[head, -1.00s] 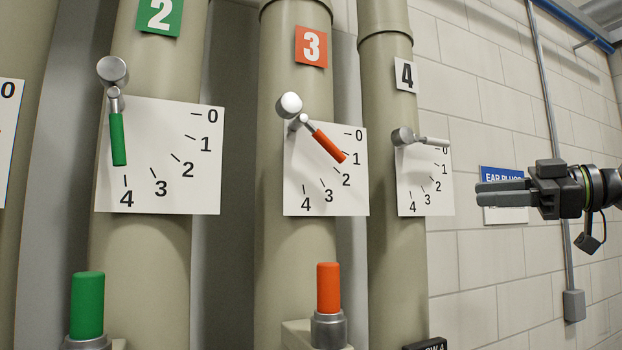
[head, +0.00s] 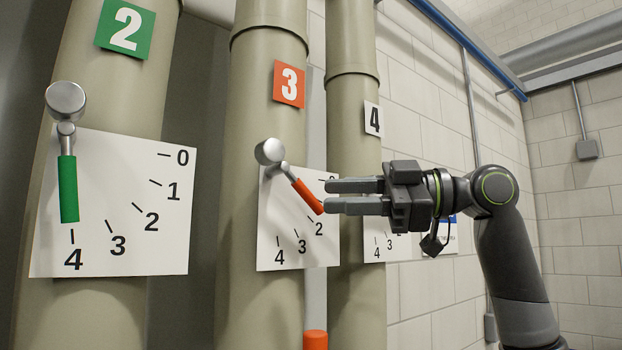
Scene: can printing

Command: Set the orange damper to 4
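The orange damper handle (head: 307,196) hangs from a silver pivot on the pipe under the orange "3" sign (head: 289,84). It tilts down to the right, with its tip just above the 2 mark of its white dial (head: 268,235). The 4 is at the dial's lower left; the 0 and 1 side is partly covered. My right gripper (head: 328,195) points left, its fingertips right beside the handle's tip in the picture. A narrow gap shows between its fingers, with nothing between them. Whether they touch the handle is unclear. My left gripper is out of view.
The green damper handle (head: 68,188) on the left points down at 4 on its dial (head: 120,245). The "4" pipe (head: 352,130) stands behind the fingers, its dial partly hidden. An orange cylinder top (head: 315,340) shows below. A block wall lies at right.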

